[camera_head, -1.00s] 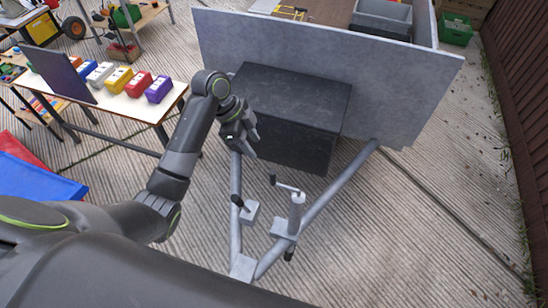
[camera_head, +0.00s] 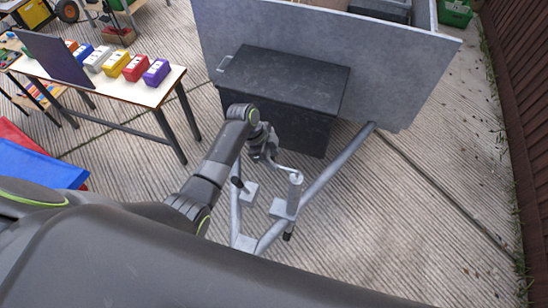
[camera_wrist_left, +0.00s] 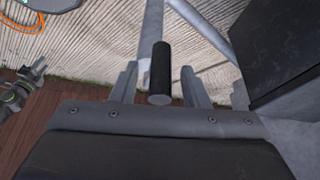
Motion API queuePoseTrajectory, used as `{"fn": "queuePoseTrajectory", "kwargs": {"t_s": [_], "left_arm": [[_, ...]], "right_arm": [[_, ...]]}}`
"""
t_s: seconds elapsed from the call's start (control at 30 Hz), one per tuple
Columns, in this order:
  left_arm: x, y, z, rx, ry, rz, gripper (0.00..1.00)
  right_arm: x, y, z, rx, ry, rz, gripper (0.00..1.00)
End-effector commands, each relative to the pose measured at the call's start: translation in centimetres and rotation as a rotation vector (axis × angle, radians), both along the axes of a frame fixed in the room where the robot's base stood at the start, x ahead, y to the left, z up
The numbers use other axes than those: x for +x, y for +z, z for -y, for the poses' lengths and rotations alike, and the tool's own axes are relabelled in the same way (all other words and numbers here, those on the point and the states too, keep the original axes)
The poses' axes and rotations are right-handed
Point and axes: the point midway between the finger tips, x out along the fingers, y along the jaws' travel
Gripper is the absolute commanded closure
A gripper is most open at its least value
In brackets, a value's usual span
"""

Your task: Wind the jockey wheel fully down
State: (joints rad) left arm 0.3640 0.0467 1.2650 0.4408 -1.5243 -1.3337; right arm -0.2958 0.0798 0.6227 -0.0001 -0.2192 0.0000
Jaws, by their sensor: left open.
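The jockey wheel's upright grey post (camera_head: 295,190) is clamped to the trailer's A-frame in the head view. Its thin crank arm (camera_head: 284,169) runs left from the top to my left gripper (camera_head: 268,158). The gripper hides the crank's end there. In the left wrist view, a black cylindrical grip (camera_wrist_left: 161,75), seemingly the crank handle, stands between the fingers of my open left gripper (camera_wrist_left: 160,88). I cannot tell whether the fingers touch it. A small dark part (camera_head: 288,232) shows below the post.
A dark storage box (camera_head: 285,85) stands behind the drawbar, against the grey trailer panel (camera_head: 380,65). A second lever with a black grip (camera_head: 237,182) is left of the post. A table (camera_head: 150,93) with coloured boxes stands at left. Paving to the right is clear.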

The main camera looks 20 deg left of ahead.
Motion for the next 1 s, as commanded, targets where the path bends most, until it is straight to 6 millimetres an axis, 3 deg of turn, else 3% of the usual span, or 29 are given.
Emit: {"fn": "queuePoseTrajectory", "kwargs": {"t_s": [0.2,0.5,0.8,1.0], "left_arm": [[0.06,-1.19,0.49,0.000,0.000,0.000,0.59],[0.08,-1.30,0.53,0.000,0.000,0.000,0.60],[0.08,-1.28,0.54,0.000,0.000,0.000,0.99],[0.09,-1.27,0.53,0.000,0.000,0.000,1.00]], "right_arm": [[-0.28,0.03,-0.02,0.000,-0.001,-0.004,0.64],[-0.55,0.01,-0.03,0.001,-0.002,-0.008,0.64],[-0.57,0.00,-0.03,0.001,-0.002,-0.009,0.64],[-0.58,0.00,-0.03,0.001,-0.002,-0.009,0.64]]}}
